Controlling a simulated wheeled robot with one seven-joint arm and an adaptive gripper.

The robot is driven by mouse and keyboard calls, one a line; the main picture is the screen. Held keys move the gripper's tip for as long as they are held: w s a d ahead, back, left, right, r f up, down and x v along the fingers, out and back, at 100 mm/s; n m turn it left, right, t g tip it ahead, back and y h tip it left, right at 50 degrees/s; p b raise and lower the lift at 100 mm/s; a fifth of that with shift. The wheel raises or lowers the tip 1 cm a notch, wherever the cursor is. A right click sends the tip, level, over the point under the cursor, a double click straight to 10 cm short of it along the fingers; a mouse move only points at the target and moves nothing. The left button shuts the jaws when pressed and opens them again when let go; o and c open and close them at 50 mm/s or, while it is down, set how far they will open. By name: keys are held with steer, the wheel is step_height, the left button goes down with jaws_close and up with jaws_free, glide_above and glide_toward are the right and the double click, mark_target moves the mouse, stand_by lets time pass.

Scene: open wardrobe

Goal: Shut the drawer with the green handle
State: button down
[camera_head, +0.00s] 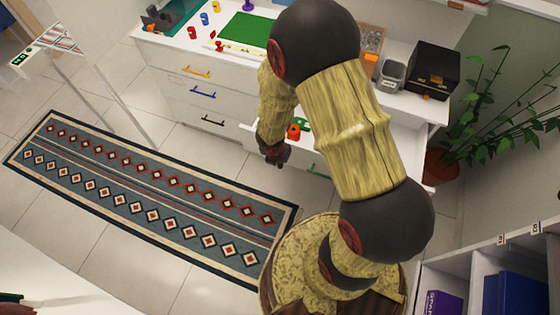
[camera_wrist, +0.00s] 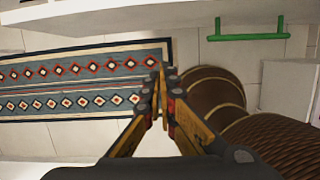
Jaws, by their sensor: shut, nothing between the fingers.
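The green handle (camera_head: 318,172) shows just left of my arm's middle link, on the front of a white drawer that is pulled out from the white cabinet. My arm hides much of this drawer. In the wrist view the green handle (camera_wrist: 248,37) is at the upper right, seen against the floor tiles. My gripper (camera_head: 275,158) is left of the handle, in front of the cabinet, and apart from it. In the wrist view my gripper (camera_wrist: 163,88) has its fingertips together, with nothing between them.
Drawers with a yellow handle (camera_head: 196,72), a blue handle (camera_head: 203,94) and a black handle (camera_head: 213,121) are on the left of the cabinet. A patterned rug (camera_head: 150,195) lies on the floor. A plant (camera_head: 490,120) and shelf (camera_head: 440,275) are at right.

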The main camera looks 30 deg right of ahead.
steer(key=w+d+f+b, duration=0.4)
steer(key=d+f, duration=0.1)
steer(key=f, duration=0.4)
steer(key=shift+f, duration=0.3)
steer(key=shift+w, duration=0.15)
stand_by(0.3)
